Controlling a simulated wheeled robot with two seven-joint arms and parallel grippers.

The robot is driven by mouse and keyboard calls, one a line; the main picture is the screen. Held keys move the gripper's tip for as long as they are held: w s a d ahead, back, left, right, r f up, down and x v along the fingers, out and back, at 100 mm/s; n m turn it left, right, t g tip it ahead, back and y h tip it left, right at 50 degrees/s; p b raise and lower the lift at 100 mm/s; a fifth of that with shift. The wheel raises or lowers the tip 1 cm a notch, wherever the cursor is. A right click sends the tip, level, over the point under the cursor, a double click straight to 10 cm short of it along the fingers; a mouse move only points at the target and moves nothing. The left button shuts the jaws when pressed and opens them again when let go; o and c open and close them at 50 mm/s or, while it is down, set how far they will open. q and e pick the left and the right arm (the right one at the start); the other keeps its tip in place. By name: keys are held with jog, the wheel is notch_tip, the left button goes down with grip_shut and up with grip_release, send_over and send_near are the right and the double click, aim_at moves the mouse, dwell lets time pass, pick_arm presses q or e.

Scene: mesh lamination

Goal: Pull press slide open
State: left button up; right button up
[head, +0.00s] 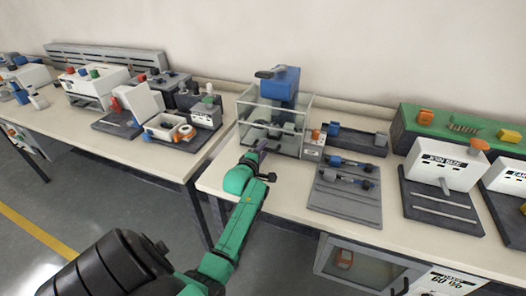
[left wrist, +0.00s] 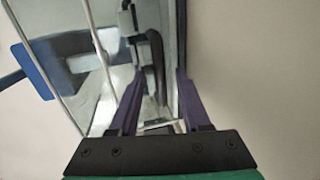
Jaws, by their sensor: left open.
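The press (head: 280,88) is a clear-walled box with a blue head on top and a dark lever. It stands on the bench near its left end. The slide (head: 262,130) shows as dark and grey parts low inside the clear walls; its exact edges are hard to tell. My left gripper (head: 256,152) is at the front left side of the press, low down. In the left wrist view its two purple fingers (left wrist: 158,85) are apart, with dark and grey press parts (left wrist: 146,55) between and beyond them. I cannot tell whether they touch. My right gripper is not in view.
A grey plate (head: 345,204) with blue-ended rods lies right of the press. A white box with an orange knob (head: 445,165) stands farther right. A second bench (head: 75,125) with several devices is at the left, across a gap. A cabinet (head: 362,262) hangs below the bench.

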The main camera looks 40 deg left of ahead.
pick_arm(q)
grip_shut()
dwell(1.4)
